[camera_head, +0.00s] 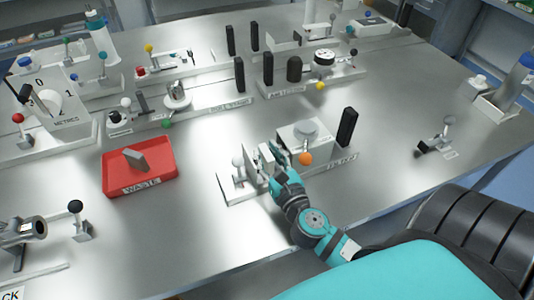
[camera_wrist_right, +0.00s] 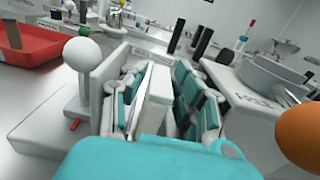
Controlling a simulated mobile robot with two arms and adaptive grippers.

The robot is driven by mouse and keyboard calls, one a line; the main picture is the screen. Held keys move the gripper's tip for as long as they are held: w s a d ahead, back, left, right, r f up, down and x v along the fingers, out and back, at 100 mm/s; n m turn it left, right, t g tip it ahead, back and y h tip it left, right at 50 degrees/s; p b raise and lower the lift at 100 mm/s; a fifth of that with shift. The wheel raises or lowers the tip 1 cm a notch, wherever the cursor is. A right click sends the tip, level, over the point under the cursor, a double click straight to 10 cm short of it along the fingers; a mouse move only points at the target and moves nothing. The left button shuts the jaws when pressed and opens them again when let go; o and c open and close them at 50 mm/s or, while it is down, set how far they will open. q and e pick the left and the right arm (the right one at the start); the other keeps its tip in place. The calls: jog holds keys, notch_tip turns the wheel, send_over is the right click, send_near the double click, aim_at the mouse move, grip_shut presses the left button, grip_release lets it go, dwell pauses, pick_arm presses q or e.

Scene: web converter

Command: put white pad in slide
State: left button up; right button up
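The white pad (camera_wrist_right: 157,95) is a pale upright block between the fingers of my right gripper (camera_wrist_right: 160,80) in the wrist view. The fingers lie close along both sides of it, and it looks gripped, though the contact is partly hidden. In the head view my right gripper (camera_head: 276,162) is low over the front station, with the white pad (camera_head: 265,157) beside its fingertips. The slide appears to be the white base with an upright plate (camera_wrist_right: 108,75) and white ball knob (camera_wrist_right: 82,54), just left of the gripper. My left gripper is out of view.
An orange ball knob (camera_head: 306,158) and round-topped white block (camera_head: 304,139) stand close right of the gripper, with a black post (camera_head: 347,127) beyond. A red waste tray (camera_head: 112,179) holding a grey block (camera_head: 134,158) is left. Bare metal table lies between tray and station.

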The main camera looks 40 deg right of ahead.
jog(key=shift+r, duration=0.15)
jog(key=s+b, duration=0.1)
jog(key=s, duration=0.2)
jog(key=s+a+b, duration=0.1)
jog(key=s+b, duration=0.1)
jog(key=s, duration=0.2)
jog(key=s+a+b, duration=0.1)
jog(key=s, duration=0.2)
jog(key=shift+s+f+b, duration=0.25)
jog(key=shift+b, duration=0.1)
jog(key=shift+s+a+r, duration=0.1)
jog(key=shift+s+r, duration=0.1)
jog(key=shift+s, duration=0.45)
